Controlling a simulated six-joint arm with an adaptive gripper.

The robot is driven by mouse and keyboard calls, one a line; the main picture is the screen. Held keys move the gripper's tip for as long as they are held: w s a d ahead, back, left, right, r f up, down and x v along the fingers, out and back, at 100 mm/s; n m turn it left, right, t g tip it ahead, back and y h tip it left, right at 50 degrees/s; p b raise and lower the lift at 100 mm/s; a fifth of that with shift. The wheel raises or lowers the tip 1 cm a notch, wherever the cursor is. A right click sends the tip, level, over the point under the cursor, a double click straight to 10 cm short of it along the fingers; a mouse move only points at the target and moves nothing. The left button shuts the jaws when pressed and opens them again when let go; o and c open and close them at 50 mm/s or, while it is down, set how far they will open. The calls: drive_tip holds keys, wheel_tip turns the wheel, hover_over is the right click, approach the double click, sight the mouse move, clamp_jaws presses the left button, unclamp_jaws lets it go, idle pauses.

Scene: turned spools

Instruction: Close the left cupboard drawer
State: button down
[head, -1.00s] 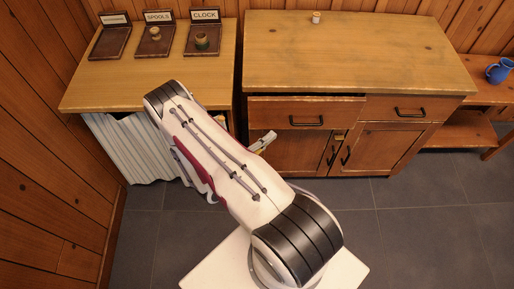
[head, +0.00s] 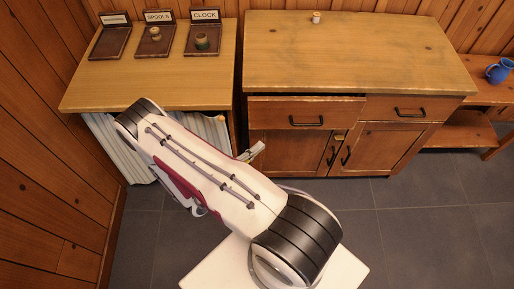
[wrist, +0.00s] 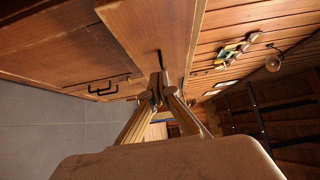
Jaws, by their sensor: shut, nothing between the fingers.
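The cupboard (head: 350,60) stands at the centre right of the head view. Its left drawer (head: 275,116) stands out a little, with a dark gap along its top edge and a black bar handle (head: 306,121) on its front. My gripper (head: 257,150) shows small beside my arm, to the left of and below that drawer, apart from it in the picture. In the wrist view my gripper (wrist: 160,88) is shut and empty, its fingertips together near a wooden front panel (wrist: 150,30); I cannot tell whether they touch it.
The right drawer (head: 385,107) looks flush, above a closed door (head: 375,145). A small spool (head: 316,17) stands on the cupboard top. A side table (head: 130,95) at left holds labelled trays. A blue mug (head: 497,72) is at far right. The floor before the cupboard is clear.

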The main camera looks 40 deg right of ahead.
sight(274, 116)
drive_tip(key=shift+s+d, duration=0.1)
drive_tip(key=shift+s, duration=0.2)
drive_tip(key=shift+d, duration=0.2)
drive_tip(key=shift+w+d, duration=0.45)
drive_tip(key=shift+d, duration=1.65)
drive_tip(key=shift+w+d, duration=0.5)
drive_tip(key=shift+d, duration=1.55)
drive_tip(key=shift+w+d, duration=0.45)
drive_tip(key=shift+d, duration=1.65)
drive_tip(key=w+d, duration=0.3)
drive_tip(key=shift+w+d, duration=0.35)
drive_tip(key=shift+w, duration=0.1)
